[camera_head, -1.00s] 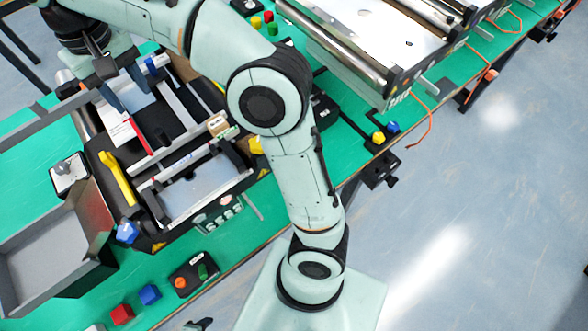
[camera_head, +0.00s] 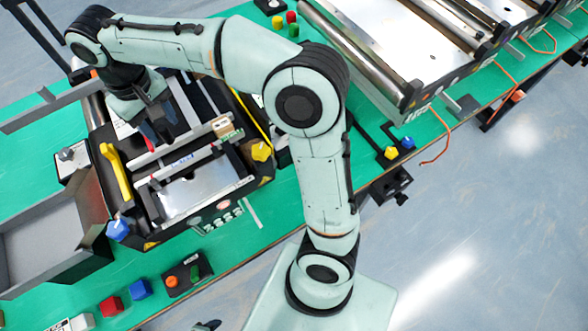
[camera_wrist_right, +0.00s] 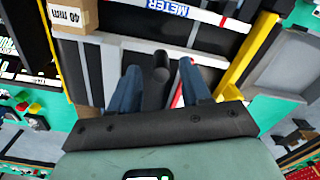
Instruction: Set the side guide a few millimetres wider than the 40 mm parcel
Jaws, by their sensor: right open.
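The side guide (camera_head: 182,143) is a long pale rail across the dark conveyor unit; in the wrist view it is a grey bar (camera_wrist_right: 110,41) running sideways. A black round-topped post (camera_wrist_right: 160,66) stands at the bar. My right gripper (camera_head: 160,132) is over the conveyor at the rail. In the wrist view its blue-grey fingers (camera_wrist_right: 160,75) are open, one on each side of the post; I cannot tell whether they touch it. The parcel (camera_head: 222,126) is a small brown box; its 40 mm label shows in the wrist view (camera_wrist_right: 68,16). My left gripper is not in view.
A scale strip marked METER (camera_wrist_right: 175,8) runs beyond the rail. A yellow handle (camera_head: 115,170) stands at the conveyor's left side. A grey open bin (camera_head: 45,235) is at lower left. Coloured blocks and a button box (camera_head: 187,275) lie along the front edge.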

